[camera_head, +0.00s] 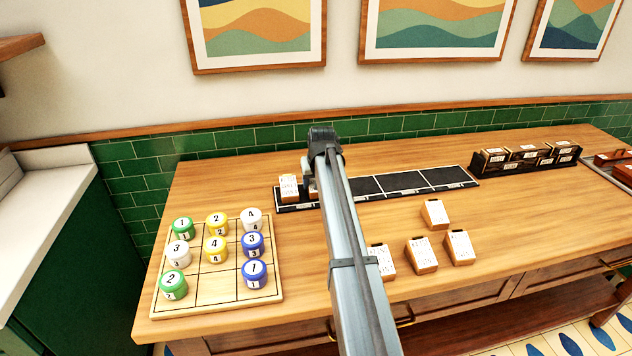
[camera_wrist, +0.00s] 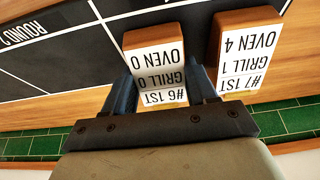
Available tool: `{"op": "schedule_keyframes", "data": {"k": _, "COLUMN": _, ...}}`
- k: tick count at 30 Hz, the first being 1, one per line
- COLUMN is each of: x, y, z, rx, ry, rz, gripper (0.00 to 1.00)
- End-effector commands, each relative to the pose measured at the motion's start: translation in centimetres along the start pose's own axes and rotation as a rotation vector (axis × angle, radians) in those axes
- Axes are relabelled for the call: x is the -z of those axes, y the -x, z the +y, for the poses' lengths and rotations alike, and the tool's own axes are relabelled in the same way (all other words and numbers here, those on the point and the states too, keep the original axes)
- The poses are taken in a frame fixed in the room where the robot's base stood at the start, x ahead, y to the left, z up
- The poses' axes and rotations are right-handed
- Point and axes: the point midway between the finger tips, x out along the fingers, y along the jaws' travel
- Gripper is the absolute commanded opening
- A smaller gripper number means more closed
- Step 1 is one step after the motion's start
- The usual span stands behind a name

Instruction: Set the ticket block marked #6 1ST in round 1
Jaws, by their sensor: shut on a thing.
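The ticket block marked #6 1ST (camera_wrist: 160,62), a wooden block with a white face reading GRILL 0, OVEN 0, is between my gripper's fingers in the wrist view. My gripper (camera_wrist: 162,88) is shut on it. In the head view my gripper (camera_head: 311,183) is at the left end of the black round strip (camera_head: 368,186), and my arm hides most of the held block. A second block marked #7 1ST (camera_wrist: 250,60) stands beside it, apart by a small gap; it also shows in the head view (camera_head: 289,188). I cannot tell whether the held block touches the strip.
The strip's cells to the right are empty; a ROUND 2 label (camera_wrist: 22,32) shows. Several loose ticket blocks (camera_head: 421,254) lie in front, one partly behind my arm. A dark rack of blocks (camera_head: 480,172) stands right. A wooden board (camera_head: 217,290) with coloured numbered pieces stands left.

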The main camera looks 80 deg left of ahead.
Motion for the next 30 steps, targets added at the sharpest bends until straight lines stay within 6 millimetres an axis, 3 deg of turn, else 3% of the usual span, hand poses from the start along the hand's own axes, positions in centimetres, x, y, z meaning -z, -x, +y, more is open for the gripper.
{"op": "schedule_keyframes", "data": {"k": 3, "x": -0.1, "y": -0.3, "z": 0.0, "rx": 0.0, "ry": 0.0, "rz": 0.0, "gripper": 0.24}}
{"op": "schedule_keyframes", "data": {"k": 4, "x": -0.1, "y": -0.3, "z": 0.0, "rx": 0.0, "ry": 0.0, "rz": 0.0, "gripper": 0.59}}
{"op": "schedule_keyframes", "data": {"k": 11, "x": -0.1, "y": -0.2, "z": 0.0, "rx": 0.0, "ry": 0.0, "rz": 0.0, "gripper": 0.81}}
{"op": "schedule_keyframes", "data": {"k": 22, "x": 0.0, "y": 0.3, "z": 0.0, "rx": 0.0, "ry": 0.0, "rz": 0.001, "gripper": 0.83}}
{"op": "schedule_keyframes", "data": {"k": 30, "x": 0.0, "y": 4.5, "z": 0.0, "rx": 0.0, "ry": 0.0, "rz": 0.002, "gripper": 0.83}}
